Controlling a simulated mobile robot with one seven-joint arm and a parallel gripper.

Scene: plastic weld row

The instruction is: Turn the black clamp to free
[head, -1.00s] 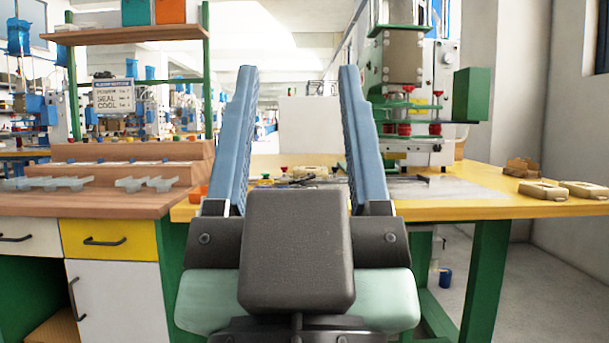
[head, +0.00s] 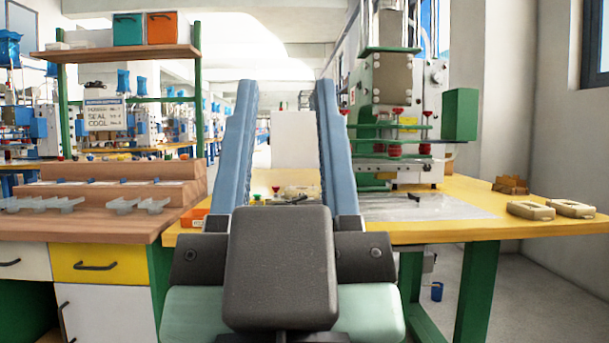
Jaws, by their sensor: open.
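My gripper (head: 286,92) is open and empty, with two long blue fingers pointing away over the yellow workbench (head: 455,228). A small black piece (head: 413,197) lies on the clear sheet (head: 420,208) in front of the press; it may be the black clamp, but it is too small to tell. Another small dark thing (head: 297,200) shows between my fingers, near a pale part on the bench. My gripper is apart from both in the picture. The gripper's dark body hides part of the bench's near edge.
The press (head: 395,90) with red knobs stands at the back right, with a green box (head: 460,115) beside it. Beige parts (head: 530,210) lie at the bench's right. A wooden-topped cabinet (head: 100,228) with grey clips (head: 138,205) stands left. The bench's front right is mostly clear.

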